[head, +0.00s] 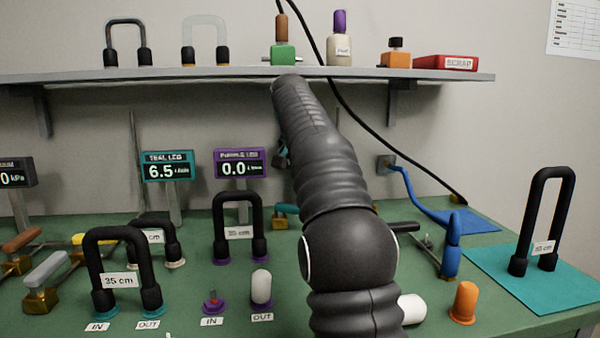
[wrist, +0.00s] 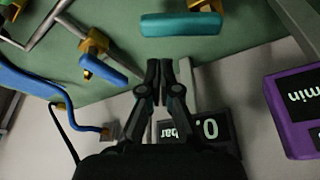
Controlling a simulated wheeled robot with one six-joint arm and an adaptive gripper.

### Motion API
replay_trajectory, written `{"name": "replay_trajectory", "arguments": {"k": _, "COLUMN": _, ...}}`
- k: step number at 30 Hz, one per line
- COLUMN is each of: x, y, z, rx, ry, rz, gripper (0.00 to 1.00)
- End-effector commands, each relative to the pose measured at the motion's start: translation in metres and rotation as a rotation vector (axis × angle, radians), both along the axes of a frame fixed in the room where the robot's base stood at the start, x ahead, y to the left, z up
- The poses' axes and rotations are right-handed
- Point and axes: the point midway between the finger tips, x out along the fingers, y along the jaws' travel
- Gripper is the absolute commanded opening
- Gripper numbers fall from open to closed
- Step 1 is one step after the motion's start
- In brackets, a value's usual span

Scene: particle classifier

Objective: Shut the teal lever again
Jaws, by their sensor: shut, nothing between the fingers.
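The teal lever (wrist: 181,25) lies across the top of the wrist view, just beyond my fingertips, with a visible gap between. In the head view the teal lever (head: 286,209) shows small, just left of my arm, over a brass valve body (head: 280,222). My gripper (wrist: 160,66) is shut and empty, its fingertips together. In the head view my arm hides most of it. The far end of the lever's mount is cut off or hidden.
A blue lever (wrist: 103,70) on a brass valve sits left of my fingers in the wrist view. The purple display (head: 240,163) reads 0.0 and the teal display (head: 167,166) reads 6.5. Black hose loops (head: 124,262) stand at the left. The shelf (head: 240,73) runs above.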

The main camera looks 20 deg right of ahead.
Motion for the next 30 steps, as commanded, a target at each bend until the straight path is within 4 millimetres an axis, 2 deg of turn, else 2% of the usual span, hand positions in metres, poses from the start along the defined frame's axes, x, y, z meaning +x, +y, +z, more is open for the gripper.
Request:
{"name": "replay_trajectory", "arguments": {"k": 3, "x": 0.004, "y": -0.005, "z": -0.023, "rx": 0.001, "ry": 0.002, "rz": 0.000, "gripper": 0.00}}
{"name": "replay_trajectory", "arguments": {"k": 10, "x": 0.011, "y": -0.010, "z": -0.046, "rx": 0.001, "ry": 0.000, "rz": 0.002, "gripper": 0.00}}
{"name": "replay_trajectory", "arguments": {"k": 25, "x": 0.012, "y": -0.011, "z": -0.051, "rx": 0.000, "ry": 0.000, "rz": 0.002, "gripper": 0.00}}
{"name": "replay_trajectory", "arguments": {"k": 30, "x": 0.012, "y": -0.002, "z": -0.051, "rx": 0.000, "ry": 0.000, "rz": 0.014, "gripper": 0.00}}
